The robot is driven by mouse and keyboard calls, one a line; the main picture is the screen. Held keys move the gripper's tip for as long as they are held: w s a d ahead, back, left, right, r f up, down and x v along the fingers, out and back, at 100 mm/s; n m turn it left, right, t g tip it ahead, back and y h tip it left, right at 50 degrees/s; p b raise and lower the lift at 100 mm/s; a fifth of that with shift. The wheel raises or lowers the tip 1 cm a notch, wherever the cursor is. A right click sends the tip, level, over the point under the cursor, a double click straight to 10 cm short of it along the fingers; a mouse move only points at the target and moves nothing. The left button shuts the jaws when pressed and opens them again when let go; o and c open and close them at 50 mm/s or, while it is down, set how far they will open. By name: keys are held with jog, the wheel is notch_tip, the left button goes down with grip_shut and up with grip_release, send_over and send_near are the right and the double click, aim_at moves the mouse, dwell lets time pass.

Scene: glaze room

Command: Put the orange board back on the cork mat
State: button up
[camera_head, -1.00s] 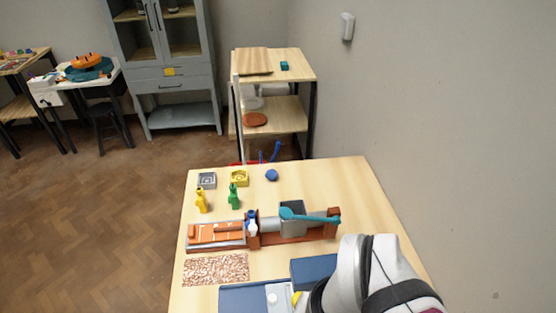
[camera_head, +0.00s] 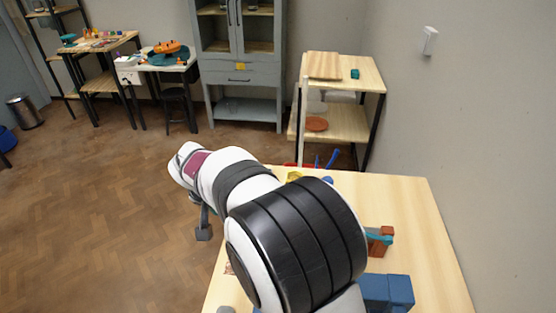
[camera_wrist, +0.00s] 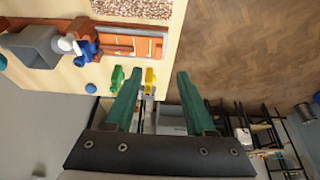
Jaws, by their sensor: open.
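In the wrist view the orange board (camera_wrist: 147,46) lies on the table in a pale-edged frame, with a dark part across it. The speckled cork mat (camera_wrist: 132,8) lies flat beside it, apart, and is cut by the top picture edge. No board shows on the visible part of the mat. In the head view my arm hides the board and nearly all of the mat. My gripper (camera_wrist: 158,82) is open, with nothing held between its green fingers. In the head view its end (camera_head: 203,228) hangs left of the table edge, over the floor.
Green (camera_wrist: 117,78) and yellow (camera_wrist: 149,78) small bottles stand near the table edge. A grey box (camera_wrist: 35,47) and a blue-and-white item (camera_wrist: 82,45) adjoin the board. A blue box (camera_head: 388,290) stands at the front right. The table's right side (camera_head: 430,220) is clear.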

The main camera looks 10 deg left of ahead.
jog(key=x, duration=1.5)
jog(key=shift+w+f, duration=0.25)
jog(key=shift+w, duration=0.05)
grip_shut()
